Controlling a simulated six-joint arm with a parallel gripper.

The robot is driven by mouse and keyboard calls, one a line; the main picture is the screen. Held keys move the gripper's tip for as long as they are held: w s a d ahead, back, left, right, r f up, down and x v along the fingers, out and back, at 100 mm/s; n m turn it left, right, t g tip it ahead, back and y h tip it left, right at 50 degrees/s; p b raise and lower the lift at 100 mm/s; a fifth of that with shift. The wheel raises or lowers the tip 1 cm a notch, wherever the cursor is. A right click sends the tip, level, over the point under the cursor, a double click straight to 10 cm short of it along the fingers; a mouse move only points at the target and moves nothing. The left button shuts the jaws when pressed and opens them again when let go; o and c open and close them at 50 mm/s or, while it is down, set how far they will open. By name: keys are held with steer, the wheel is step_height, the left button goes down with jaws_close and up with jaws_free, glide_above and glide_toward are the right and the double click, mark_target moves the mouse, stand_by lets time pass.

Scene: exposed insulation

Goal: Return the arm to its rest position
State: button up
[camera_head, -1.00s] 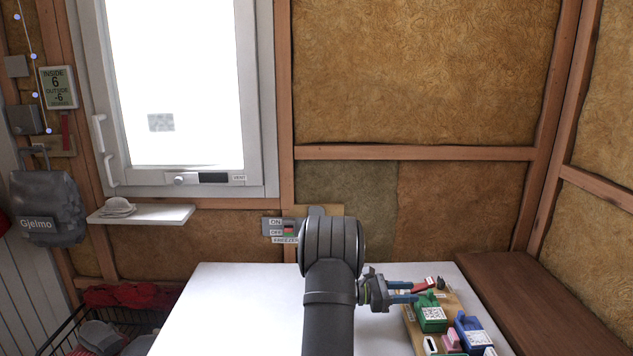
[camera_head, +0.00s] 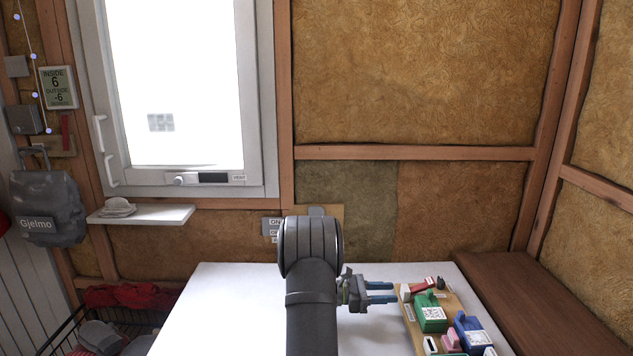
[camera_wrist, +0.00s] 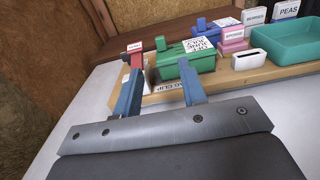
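My gripper (camera_head: 390,293) is above the white table, just left of the wooden board (camera_head: 409,313) in the head view, its fingers pointing right. In the wrist view my gripper (camera_wrist: 160,80) has its two blue fingers spread apart, with nothing between them. My dark arm stands in the middle of the head view and hides part of the table and of the wall switch behind it.
The board carries a green labelled box (camera_head: 431,318), a blue one (camera_head: 473,335), a pink item (camera_head: 451,341) and a red item (camera_head: 421,286). A teal tray (camera_wrist: 284,42) shows in the wrist view. The white table (camera_head: 230,310) is clear on the left. A wooden bench (camera_head: 540,300) lies at right.

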steer(key=a, duration=0.7)
steer(key=shift+a, duration=0.1)
steer(key=s+d+r+m+g+y, duration=0.3)
steer(key=s+d+m+y, duration=0.5)
steer(key=d+m+y, duration=0.3)
steer(key=shift+d+r+y, duration=0.55)
steer(key=shift+d+y, duration=0.05)
steer(key=shift+y, duration=0.4)
steer(key=shift+s, duration=0.1)
steer(key=o, duration=1.1)
steer(key=shift+o, duration=1.3)
steer(key=d+r+m+t+y, duration=0.1)
steer(key=r, duration=0.1)
steer(key=d+r+m+t+y, duration=0.1)
steer(key=d+r, duration=0.1)
steer(key=shift+m+y, duration=0.3)
steer(key=shift+m, duration=0.1)
steer(key=d+r+m+t+y, duration=0.2)
steer(key=d+r+m+t, duration=0.25)
steer(key=r, duration=0.65)
steer(key=w+f+t, duration=0.1)
steer(key=w+f, duration=0.3)
steer(key=f, duration=0.5)
steer(key=shift+w+d+f, duration=0.2)
steer(key=shift+w, duration=0.05)
